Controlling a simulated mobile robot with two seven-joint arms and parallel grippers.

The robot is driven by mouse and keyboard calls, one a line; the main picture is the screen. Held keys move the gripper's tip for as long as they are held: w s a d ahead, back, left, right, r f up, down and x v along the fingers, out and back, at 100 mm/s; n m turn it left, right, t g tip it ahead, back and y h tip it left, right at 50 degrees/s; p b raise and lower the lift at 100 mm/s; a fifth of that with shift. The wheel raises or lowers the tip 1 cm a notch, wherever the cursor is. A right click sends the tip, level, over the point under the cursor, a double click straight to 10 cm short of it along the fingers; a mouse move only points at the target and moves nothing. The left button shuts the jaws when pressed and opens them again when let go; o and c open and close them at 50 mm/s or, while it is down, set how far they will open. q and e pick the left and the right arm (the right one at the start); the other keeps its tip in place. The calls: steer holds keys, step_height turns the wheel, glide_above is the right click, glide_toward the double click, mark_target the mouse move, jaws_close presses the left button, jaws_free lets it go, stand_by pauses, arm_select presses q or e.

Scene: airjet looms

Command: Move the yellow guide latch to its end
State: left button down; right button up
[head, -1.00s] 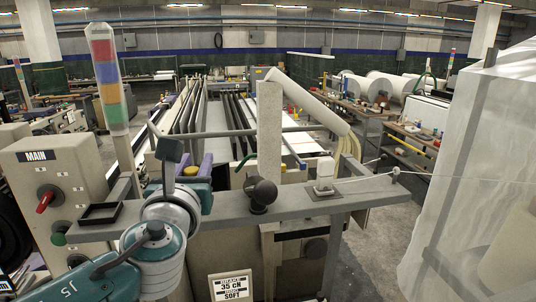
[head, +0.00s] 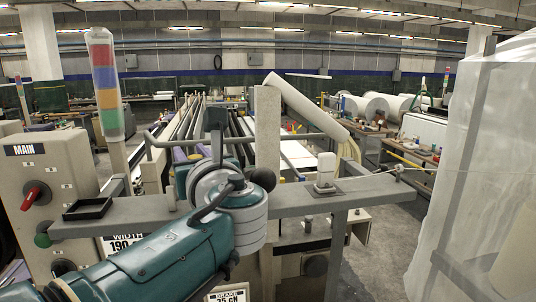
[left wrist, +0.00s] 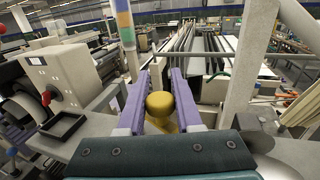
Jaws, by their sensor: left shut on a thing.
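The yellow guide latch shows in the left wrist view as a round yellow knob (left wrist: 160,104) on a yellow base. My left gripper (left wrist: 165,86) has its two purple fingers on either side of the knob and is shut on it. In the head view the left gripper (head: 190,153) is beyond the grey beam, mostly hidden behind my teal wrist and arm. The latch's track and its end cannot be made out. My right gripper is not in view.
A grey beam (head: 376,188) crosses in front of the loom. On it are a black tray (head: 88,208), a black ball knob (head: 263,180) and a white fitting (head: 326,170). A pale upright post (head: 267,120) and a striped signal column (head: 105,80) rise nearby. The MAIN control box (head: 40,190) stands left.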

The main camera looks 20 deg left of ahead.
arm_select(q)
steer(key=c, duration=0.6)
jaws_free()
steer(key=b+v, duration=0.3)
steer(key=v, duration=0.7)
